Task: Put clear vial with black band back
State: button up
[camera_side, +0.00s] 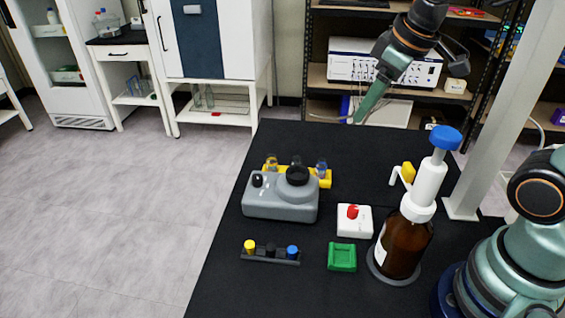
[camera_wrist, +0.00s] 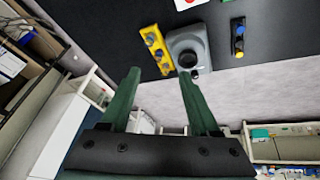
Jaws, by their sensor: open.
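A yellow rack (camera_side: 325,179) stands behind a grey device (camera_side: 280,205) on the black table, and several clear vials stand in it. The middle vial (camera_side: 297,160) looks dark and may be the one with the black band; its lower part is hidden behind the device's black knob. The wrist view shows the yellow rack (camera_wrist: 147,30) with its vials in a row beside the grey device (camera_wrist: 188,42); band colours are too small to tell there. My gripper (camera_side: 360,121) is raised at the back of the table, right of the rack. Its green fingers are apart and empty in the wrist view (camera_wrist: 159,72).
A dark rack (camera_side: 271,259) with yellow, black and blue caps is in front of the device. A white box with a red button (camera_side: 354,221), a green tray (camera_side: 342,257) and a tall brown dispenser bottle (camera_side: 404,243) stand to the right. The table's back middle is clear.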

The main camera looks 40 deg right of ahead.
jog(key=s+m, duration=0.1)
jog(key=s, duration=0.1)
jog(key=s+f+m+t, duration=0.1)
jog(key=s+m, duration=0.1)
jog(key=shift+d+f+m, duration=0.15)
jog(key=shift+m, duration=0.15)
dwell(1.1)
